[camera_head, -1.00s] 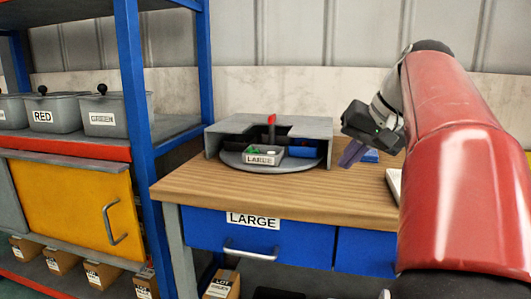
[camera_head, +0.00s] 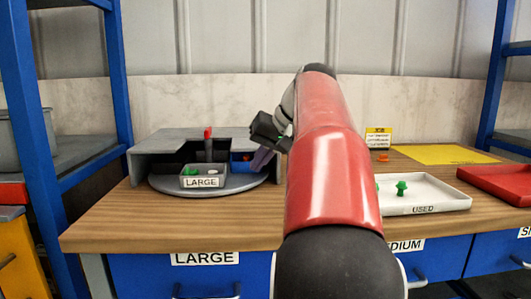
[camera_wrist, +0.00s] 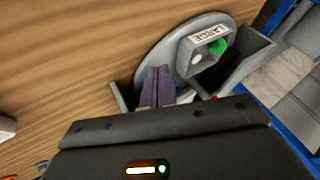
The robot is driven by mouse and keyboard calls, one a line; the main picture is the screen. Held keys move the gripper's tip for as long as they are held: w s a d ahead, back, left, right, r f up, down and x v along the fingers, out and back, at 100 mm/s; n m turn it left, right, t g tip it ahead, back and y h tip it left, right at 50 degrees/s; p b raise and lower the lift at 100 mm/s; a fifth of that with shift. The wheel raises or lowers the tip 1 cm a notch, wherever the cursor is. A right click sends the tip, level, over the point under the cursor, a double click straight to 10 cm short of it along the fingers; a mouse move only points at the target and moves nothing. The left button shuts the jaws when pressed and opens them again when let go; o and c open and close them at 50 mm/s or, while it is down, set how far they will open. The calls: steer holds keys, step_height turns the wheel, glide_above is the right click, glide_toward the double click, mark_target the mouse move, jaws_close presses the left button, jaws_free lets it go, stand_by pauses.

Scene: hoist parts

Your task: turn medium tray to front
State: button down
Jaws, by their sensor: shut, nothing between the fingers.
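A grey round turntable (camera_head: 160,186) sits under a grey housing (camera_head: 165,141) on the bench. The tray marked LARGE (camera_head: 203,177) faces the front, with a green part and a pale part in it. A blue tray (camera_head: 241,167) with something orange in it is to its right, and its label does not show. No tray marked MEDIUM is readable. A red-topped post (camera_head: 208,138) stands behind the LARGE tray.
A white USED tray (camera_head: 440,196) with green parts, a yellow mat (camera_head: 443,155) and a red tray (camera_head: 497,183) lie to the right. Blue LARGE (camera_head: 205,275) and MEDIUM (camera_head: 415,262) drawers are below the bench. Bare wood (camera_head: 130,225) lies before the turntable.

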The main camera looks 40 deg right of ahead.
mark_target(225, 184)
steer(key=x, duration=0.4)
steer(key=shift+s, duration=0.1)
steer(key=shift+w+a+r, duration=0.15)
steer(key=shift+w+a, duration=0.2)
steer(key=shift+a, duration=0.2)
steer(key=shift+w+a+r, duration=0.15)
steer(key=shift+w+a, duration=0.2)
steer(key=shift+a, duration=0.25)
steer(key=shift+w+a, duration=0.35)
steer(key=shift+a, duration=0.1)
steer(key=shift+a, duration=0.15)
